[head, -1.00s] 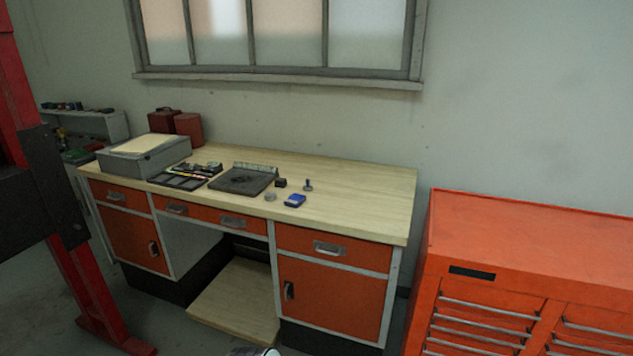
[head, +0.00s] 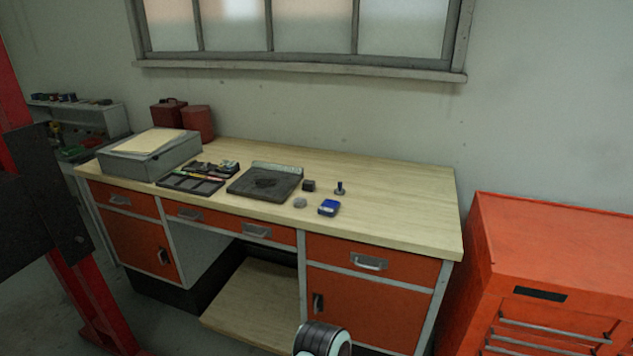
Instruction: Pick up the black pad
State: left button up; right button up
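A small black block (head: 308,186), which may be the black pad, sits on the wooden workbench (head: 400,205). It is just right of a larger dark flat plate (head: 250,187) with a dark round patch on it and a pale strip along its back edge. A small grey round piece (head: 300,203), a blue box (head: 328,208) and a small dark upright part (head: 340,188) stand close by. Neither gripper is in view. A black and white rounded part, apparently of my arm, shows at the bottom edge.
A dark compartment tray (head: 192,184) with small items, a grey box (head: 150,158) and red cans (head: 198,123) occupy the bench's left side. The bench's right end is clear. An orange tool cabinet (head: 560,250) stands at right, a red post (head: 85,300) at left.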

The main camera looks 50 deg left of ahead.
aim_at(310, 185)
jog(key=j+z, duration=0.1)
jog(key=j, duration=0.45)
jog(key=k+j, duration=0.1)
jog(key=j, duration=0.45)
jog(key=j+z, duration=0.15)
jog(key=j, duration=0.4)
jog(key=k+j, duration=0.15)
jog(key=j, duration=0.4)
jog(key=i+z, duration=0.05)
